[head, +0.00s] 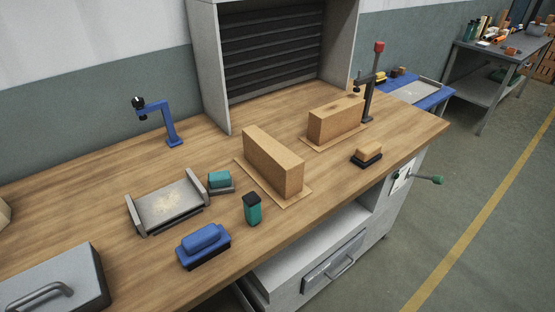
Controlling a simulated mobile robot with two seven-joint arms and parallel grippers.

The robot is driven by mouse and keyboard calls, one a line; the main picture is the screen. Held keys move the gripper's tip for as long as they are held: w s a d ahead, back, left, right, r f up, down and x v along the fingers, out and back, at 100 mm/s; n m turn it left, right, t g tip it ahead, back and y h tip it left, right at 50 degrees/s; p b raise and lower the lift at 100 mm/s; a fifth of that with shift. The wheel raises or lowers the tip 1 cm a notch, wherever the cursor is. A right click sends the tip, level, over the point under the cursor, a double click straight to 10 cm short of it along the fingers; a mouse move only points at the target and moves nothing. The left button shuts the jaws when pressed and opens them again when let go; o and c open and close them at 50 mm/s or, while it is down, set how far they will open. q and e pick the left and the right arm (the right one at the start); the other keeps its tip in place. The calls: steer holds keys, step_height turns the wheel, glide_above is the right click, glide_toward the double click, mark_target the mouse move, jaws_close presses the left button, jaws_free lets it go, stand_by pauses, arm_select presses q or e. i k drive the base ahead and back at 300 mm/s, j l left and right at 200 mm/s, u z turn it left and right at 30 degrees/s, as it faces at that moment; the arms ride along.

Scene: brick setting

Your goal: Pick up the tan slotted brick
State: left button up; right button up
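Two large tan blocks stand on thin tan boards on the wooden bench. One tan block (273,162) is near the middle, long and upright on its edge. The other tan block (337,119) is further right and back, with a small darker patch on its top. A small tan-topped piece on a black base (367,156) lies near the bench's right front edge. I cannot make out a clear slot in any of them. Neither of my grippers is in view.
The wooden bench (100,190) also bears a metal tray (168,204), a blue-topped block (203,245), a green-and-black block (252,209), a teal block (220,180), a grey case (55,282), a blue stand (160,118) and a dark red-topped clamp (370,88). A shuttered cabinet (212,60) stands behind.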

mark_target(281, 168)
steer(key=i+l, duration=0.1)
steer(key=l, duration=0.35)
steer(key=i+l, duration=0.1)
steer(key=l, duration=0.4)
steer(key=i+l, duration=0.1)
steer(key=l, duration=0.35)
steer(key=u, duration=1.7)
